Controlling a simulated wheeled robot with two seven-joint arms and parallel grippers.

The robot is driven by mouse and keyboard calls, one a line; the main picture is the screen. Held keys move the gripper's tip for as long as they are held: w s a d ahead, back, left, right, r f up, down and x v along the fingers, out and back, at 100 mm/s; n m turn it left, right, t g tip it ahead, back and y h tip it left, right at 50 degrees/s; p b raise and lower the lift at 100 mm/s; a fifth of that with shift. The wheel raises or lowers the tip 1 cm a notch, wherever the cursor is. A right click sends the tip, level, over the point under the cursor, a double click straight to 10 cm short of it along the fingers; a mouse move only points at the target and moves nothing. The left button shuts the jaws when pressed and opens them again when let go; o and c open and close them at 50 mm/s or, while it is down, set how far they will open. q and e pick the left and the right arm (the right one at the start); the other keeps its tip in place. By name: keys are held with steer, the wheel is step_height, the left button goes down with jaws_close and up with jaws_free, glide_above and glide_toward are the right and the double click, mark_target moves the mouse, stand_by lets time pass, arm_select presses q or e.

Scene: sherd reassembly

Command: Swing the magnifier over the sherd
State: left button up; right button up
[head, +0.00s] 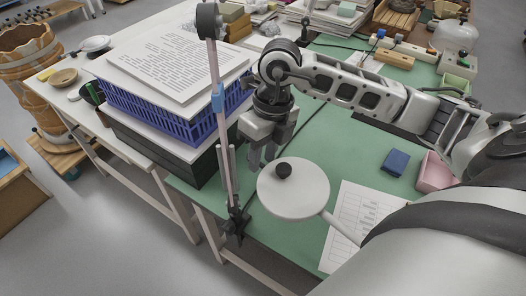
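A pale grey round disc (306,198) with a black knob, which looks like the magnifier head, hangs over the green table top. A thin pale bar runs from it to the lower right and passes behind my own body. A jointed stand (219,125) with a blue band rises from a black clamp at the table's front edge. My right gripper (262,158) points down between the stand and the disc, apart from the disc. Its fingers look parted, with nothing visible between them. I cannot make out a sherd; the disc and my arm cover part of the table. My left gripper is not in view.
A blue crate (160,113) topped with a printed sheet (172,58) stands left of the stand. A printed form (357,215), a dark blue block (395,162) and a pink tray (434,172) lie to the right. Green table surface (335,145) is clear beyond the disc.

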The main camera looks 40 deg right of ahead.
steer(key=shift+d, duration=0.1)
jaws_close()
